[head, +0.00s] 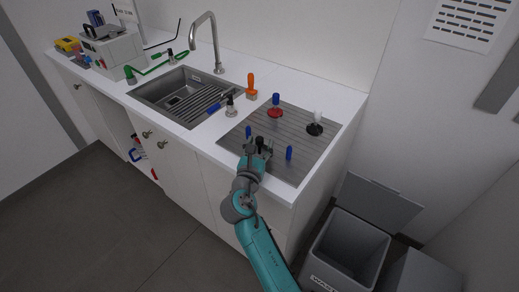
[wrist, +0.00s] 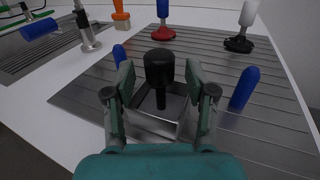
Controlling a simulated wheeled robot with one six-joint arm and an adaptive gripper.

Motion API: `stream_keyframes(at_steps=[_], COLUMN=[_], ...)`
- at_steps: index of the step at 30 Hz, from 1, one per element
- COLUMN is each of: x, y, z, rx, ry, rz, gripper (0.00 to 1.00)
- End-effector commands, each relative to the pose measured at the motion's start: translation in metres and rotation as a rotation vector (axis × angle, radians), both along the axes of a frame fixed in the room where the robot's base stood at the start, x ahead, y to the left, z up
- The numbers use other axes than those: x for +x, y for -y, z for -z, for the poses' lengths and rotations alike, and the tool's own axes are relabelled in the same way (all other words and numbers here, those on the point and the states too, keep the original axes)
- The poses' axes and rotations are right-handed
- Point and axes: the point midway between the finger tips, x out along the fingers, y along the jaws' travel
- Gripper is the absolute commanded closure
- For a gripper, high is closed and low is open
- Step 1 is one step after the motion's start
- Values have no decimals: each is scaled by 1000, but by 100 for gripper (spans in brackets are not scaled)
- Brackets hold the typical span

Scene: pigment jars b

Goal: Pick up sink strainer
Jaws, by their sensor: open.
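The sink strainer appears to be the piece with a black knob (wrist: 160,66) on a dark stem over a square metal basket, on the grooved drainboard (wrist: 100,98). Its black top also shows in the head view (head: 260,142). My gripper (wrist: 160,86) is open, with one finger on each side of the knob and stem. Gaps show between the fingers and the knob. In the head view my gripper (head: 258,147) is low over the front part of the drainboard. The lower basket is partly hidden by my gripper.
A blue peg (wrist: 244,88) stands right of my gripper and another blue peg (wrist: 119,54) left. Behind are a red-based tool (head: 275,107), a black-based tool (head: 315,124) and an orange-handled brush (head: 251,88). The sink (head: 178,96) is left; an open bin (head: 347,250) stands right.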

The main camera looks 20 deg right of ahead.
Motion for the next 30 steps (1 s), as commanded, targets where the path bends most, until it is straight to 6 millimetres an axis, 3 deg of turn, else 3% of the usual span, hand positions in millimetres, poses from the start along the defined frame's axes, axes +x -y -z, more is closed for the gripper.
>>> stream_keyframes(at_steps=[2,6,9,20,30], x=[0,0,0,0,0], y=[0,0,0,0,0], z=[0,0,0,-7,-66], rx=[0,0,0,0,1], ry=[0,0,0,2,6], rz=[0,0,0,1,1], gripper=[47,82,100,100,100])
